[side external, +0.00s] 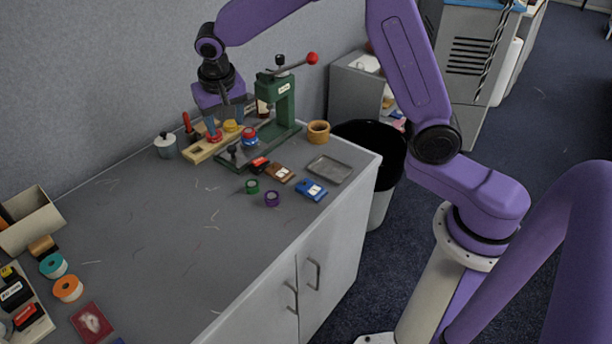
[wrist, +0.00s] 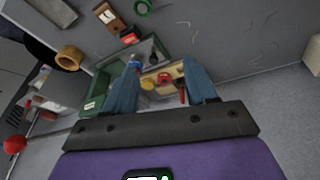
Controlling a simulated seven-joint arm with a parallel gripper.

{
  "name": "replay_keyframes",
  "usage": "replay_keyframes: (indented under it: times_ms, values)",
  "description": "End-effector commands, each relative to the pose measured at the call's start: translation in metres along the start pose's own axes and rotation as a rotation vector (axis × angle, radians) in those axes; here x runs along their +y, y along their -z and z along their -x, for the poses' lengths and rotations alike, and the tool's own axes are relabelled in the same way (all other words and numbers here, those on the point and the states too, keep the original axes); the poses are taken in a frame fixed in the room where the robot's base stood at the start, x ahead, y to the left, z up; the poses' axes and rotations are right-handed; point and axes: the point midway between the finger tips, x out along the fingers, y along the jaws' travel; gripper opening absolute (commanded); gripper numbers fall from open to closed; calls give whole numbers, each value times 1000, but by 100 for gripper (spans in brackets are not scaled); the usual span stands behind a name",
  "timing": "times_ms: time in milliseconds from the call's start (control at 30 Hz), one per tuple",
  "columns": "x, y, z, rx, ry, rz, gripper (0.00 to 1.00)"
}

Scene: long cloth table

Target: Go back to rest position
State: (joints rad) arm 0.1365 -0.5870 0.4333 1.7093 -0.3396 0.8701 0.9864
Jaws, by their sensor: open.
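My gripper (side external: 224,124) is open above the wooden block (side external: 203,152) at the back of the table, beside the green press (side external: 283,100). In the wrist view its two blue fingers (wrist: 163,70) stand apart, with a red round piece (wrist: 163,78) and a yellow round piece (wrist: 147,84) on the block showing between them. In the side view the red piece (side external: 214,138) is close below one fingertip; I cannot tell whether they touch. Nothing shows held between the fingers.
The press's red-knobbed lever (side external: 312,58) sticks out near my wrist. A white lidded pot (side external: 165,146), tape rolls (side external: 318,132) and a metal tray (side external: 329,170) stand nearby. A black bin (side external: 372,150) is beyond the table edge. The middle of the table is mostly clear.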

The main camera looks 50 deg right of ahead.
Motion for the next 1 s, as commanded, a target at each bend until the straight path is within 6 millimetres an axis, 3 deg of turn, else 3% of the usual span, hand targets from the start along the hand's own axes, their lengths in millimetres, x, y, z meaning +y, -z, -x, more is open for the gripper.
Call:
replay_keyframes:
  times_ms: [267, 467, 800, 1000]
  values:
    - [20, -82, 41, -54, 70, 362, 56]
    - [48, -143, 63, -87, 121, 624, 56]
    - [119, -243, 86, -133, 217, 1070, 56]
    - [162, -288, 90, -153, 266, 1294, 56]
